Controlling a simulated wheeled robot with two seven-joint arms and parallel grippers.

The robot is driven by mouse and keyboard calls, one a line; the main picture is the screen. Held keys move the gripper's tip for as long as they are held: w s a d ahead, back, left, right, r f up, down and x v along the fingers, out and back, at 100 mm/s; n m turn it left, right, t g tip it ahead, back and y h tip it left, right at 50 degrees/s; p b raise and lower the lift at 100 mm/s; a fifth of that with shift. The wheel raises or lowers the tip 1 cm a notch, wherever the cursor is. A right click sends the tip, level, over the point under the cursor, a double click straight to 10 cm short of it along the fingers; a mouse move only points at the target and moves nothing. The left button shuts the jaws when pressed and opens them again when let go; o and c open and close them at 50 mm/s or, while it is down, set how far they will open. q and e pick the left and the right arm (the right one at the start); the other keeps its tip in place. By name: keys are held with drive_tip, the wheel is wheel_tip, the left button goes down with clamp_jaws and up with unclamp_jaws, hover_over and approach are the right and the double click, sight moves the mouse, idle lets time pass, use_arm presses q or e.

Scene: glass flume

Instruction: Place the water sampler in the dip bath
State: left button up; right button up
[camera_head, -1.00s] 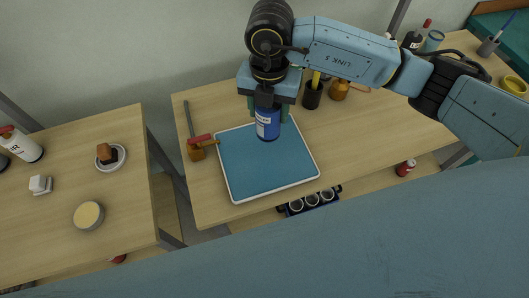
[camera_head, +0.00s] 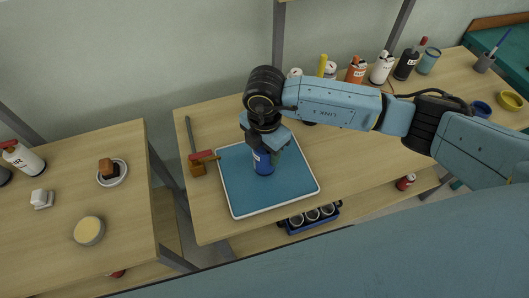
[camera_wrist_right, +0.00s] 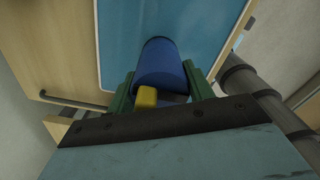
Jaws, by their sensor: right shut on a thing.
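In the right wrist view the blue cylinder (camera_wrist_right: 160,65) sits between the green fingers of my right gripper (camera_wrist_right: 160,92), beside a small yellow block. The dip bath looks to be the shallow blue tray with a white rim (camera_head: 262,198) on the middle table. The cylinder is over its back part, roughly upright. I cannot tell whether it touches the tray floor. My left gripper is out of view.
A mallet with a red-brown head (camera_head: 201,161) lies left of the tray. Bottles and cups, including an orange one (camera_head: 356,70), stand along the back. A rack of cups (camera_head: 310,215) is on the lower shelf. A gap separates the left table (camera_head: 130,190).

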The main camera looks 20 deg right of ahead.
drive_tip(key=shift+f, duration=1.05)
drive_tip(key=shift+f, duration=0.2)
drive_tip(key=o, duration=1)
drive_tip(key=shift+o, duration=0.2)
wheel_tip(320, 180, up, 12)
drive_tip(key=shift+r, duration=0.2)
